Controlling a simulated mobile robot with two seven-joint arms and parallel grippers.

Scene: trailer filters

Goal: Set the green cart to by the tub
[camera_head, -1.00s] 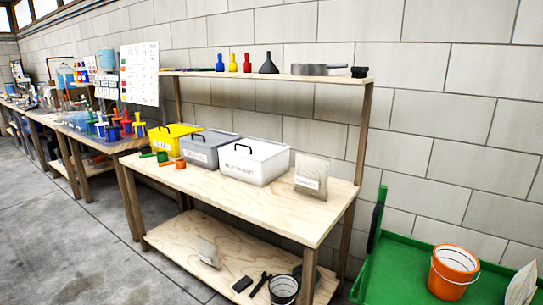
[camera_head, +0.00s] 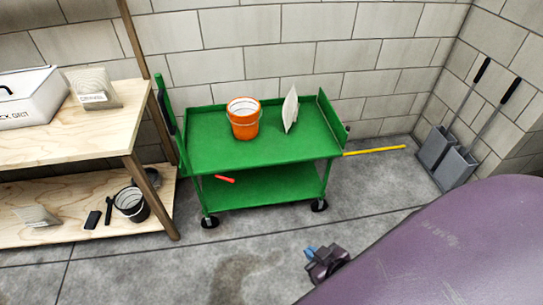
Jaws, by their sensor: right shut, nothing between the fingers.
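The green cart (camera_head: 200,150) stands on the floor against the block wall, right of the wooden bench. It has a top tray, a lower shelf and dark caster wheels. An orange bucket (camera_head: 244,125) and a pale upright bag (camera_head: 290,108) sit on its top tray. A dark handle shows at its left end. My right gripper (camera_head: 311,252) is low in the picture, in front of the cart and apart from it, shut and empty. My left gripper is out of view. I see nothing that is clearly the tub.
The wooden bench (camera_head: 60,135) stands close to the cart's left end, with a black bucket (camera_head: 130,203) on its lower shelf. A yellow bar (camera_head: 375,150) sticks out right of the cart. Two grey long-handled scoops (camera_head: 457,167) lean in the right corner. Floor before the cart is clear.

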